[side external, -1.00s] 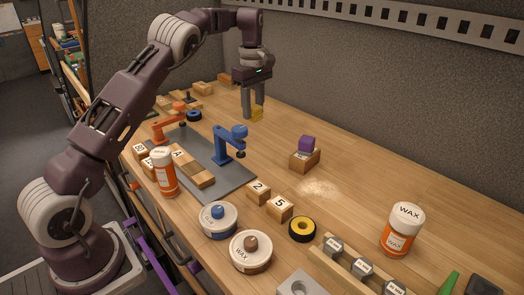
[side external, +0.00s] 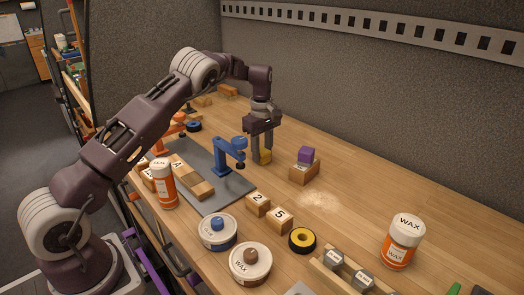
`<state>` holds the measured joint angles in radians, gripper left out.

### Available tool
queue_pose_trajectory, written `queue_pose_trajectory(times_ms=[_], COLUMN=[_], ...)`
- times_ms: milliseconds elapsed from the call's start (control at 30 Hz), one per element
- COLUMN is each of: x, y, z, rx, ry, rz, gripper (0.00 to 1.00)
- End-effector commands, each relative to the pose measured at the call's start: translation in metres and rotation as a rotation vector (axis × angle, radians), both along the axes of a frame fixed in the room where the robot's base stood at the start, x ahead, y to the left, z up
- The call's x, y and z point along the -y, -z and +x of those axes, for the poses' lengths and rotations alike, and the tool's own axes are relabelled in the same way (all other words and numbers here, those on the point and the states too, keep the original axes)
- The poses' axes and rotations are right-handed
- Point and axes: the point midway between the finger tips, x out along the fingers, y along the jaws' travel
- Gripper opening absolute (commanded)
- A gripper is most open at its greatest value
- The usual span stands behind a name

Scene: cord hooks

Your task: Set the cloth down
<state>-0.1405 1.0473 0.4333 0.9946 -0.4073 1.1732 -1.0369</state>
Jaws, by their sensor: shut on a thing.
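The yellow piece (side external: 265,157), which I take to be the cloth, is small and partly hidden by the fingers. My gripper (side external: 261,152) points down and is shut on it. The piece is at or just above the wooden bench top (side external: 345,175); I cannot tell whether it touches. It is behind and to the right of the blue clamp, and left of the wooden block with the purple piece.
The blue clamp (side external: 230,152) stands on a grey plate (side external: 228,194). A wooden block (side external: 304,171) carries a purple piece (side external: 306,154). Pale dust (side external: 320,198) lies in front of it. An orange WAX jar (side external: 402,240) stands at right.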

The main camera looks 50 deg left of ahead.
Motion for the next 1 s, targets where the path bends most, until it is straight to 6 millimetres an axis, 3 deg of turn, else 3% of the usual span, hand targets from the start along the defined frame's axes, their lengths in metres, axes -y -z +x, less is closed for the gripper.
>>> queue_pose_trajectory(times_ms=[33, 100, 133, 467, 567, 900, 1000], x=[0.0, 0.0, 0.0, 0.0, 0.0, -0.001, -0.001], y=[0.0, 0.0, 0.0, -0.003, -0.016, -0.099, -0.114], z=[0.0, 0.0, 0.0, 0.0, 0.001, 0.001, 0.001], rx=[0.0, 0.0, 0.0, 0.001, 0.003, 0.004, 0.003], ry=[0.0, 0.0, 0.0, 0.0, 0.0, 0.0, 0.0], rz=[0.0, 0.0, 0.0, 0.001, 0.001, 0.003, 0.001], gripper=[0.41, 0.55, 0.57, 0.57, 0.57, 0.57, 0.57])
